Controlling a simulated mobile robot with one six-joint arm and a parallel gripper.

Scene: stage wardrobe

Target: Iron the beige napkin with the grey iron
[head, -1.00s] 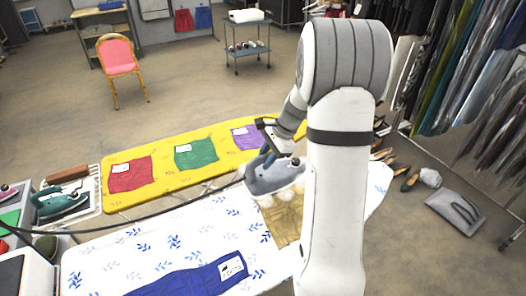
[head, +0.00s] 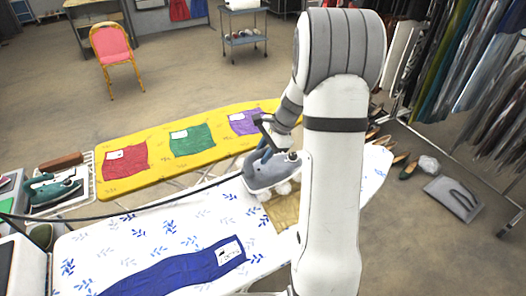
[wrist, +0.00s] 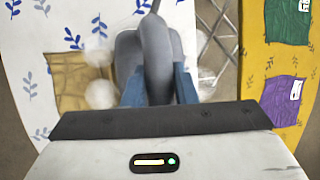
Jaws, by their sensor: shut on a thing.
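My gripper (wrist: 158,90) is shut on the handle of the grey iron (wrist: 130,55), between two blue-grey fingers. In the head view the iron (head: 262,174) is over the white board with blue leaves, at the far edge of the beige napkin (head: 284,213). In the wrist view the napkin (wrist: 72,84) lies flat and creased, left of the iron. White steam puffs around the iron hide part of the napkin's edge. I cannot tell whether the soleplate touches the cloth. My arm hides the napkin's right part in the head view.
The white board (head: 130,245) also holds a blue cloth (head: 180,276) at the front. A yellow board (head: 140,185) behind it holds red, green and purple cloths. A dark cord runs left from the iron. A green iron (head: 52,188) sits at left. Shoes lie on the floor right.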

